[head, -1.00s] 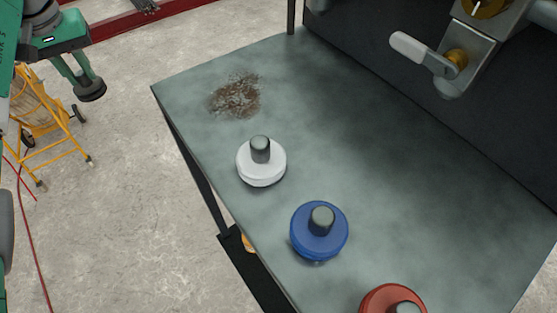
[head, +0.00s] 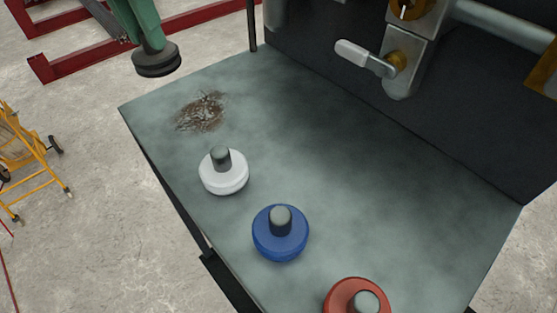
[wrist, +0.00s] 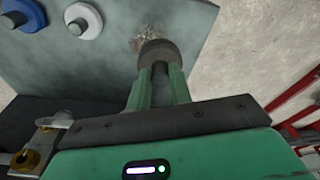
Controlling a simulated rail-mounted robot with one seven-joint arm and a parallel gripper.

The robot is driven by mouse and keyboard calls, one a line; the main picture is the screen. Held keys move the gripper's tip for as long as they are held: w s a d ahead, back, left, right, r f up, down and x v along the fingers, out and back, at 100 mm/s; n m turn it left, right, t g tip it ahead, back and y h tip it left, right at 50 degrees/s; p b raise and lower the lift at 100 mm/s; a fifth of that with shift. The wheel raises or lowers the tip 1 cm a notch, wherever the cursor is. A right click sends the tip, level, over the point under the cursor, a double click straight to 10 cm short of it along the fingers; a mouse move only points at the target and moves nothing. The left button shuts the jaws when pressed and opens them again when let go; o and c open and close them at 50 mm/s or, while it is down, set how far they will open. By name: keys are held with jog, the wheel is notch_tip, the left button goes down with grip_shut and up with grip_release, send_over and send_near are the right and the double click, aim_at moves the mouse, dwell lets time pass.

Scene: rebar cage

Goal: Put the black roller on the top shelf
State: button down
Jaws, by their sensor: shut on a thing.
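My gripper (head: 148,40) is shut on the black roller (head: 157,62), a dark round disc hanging below the fingers. In the head view the roller appears above the far left edge of the grey-green top shelf (head: 370,190), close to a brown worn patch (head: 201,111). In the wrist view my gripper (wrist: 158,76) has its two green fingers on the roller's stem, and the roller (wrist: 159,52) partly covers the brown patch. The exact gap between roller and shelf is hard to tell.
On the shelf stand a white roller (head: 223,174), a blue roller (head: 280,234) and a red roller (head: 355,300). A lever handle (head: 366,57) sticks out over the back. A thin post (head: 251,25) stands at the far corner. The shelf's middle is clear.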

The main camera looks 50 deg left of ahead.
jog(key=shift+d+r, duration=0.15)
jog(key=shift+d, duration=0.1)
jog(key=shift+f+p, duration=0.5)
jog(key=shift+f, duration=4.5)
jog(key=shift+f, duration=0.1)
jog(key=c, duration=1.3)
grip_release()
jog(key=shift+o, duration=0.2)
jog(key=r, duration=0.4)
jog(key=s+r, duration=0.1)
jog(key=r, duration=0.7)
jog(key=shift+s+d+b, duration=0.3)
jog(key=shift+b, duration=0.05)
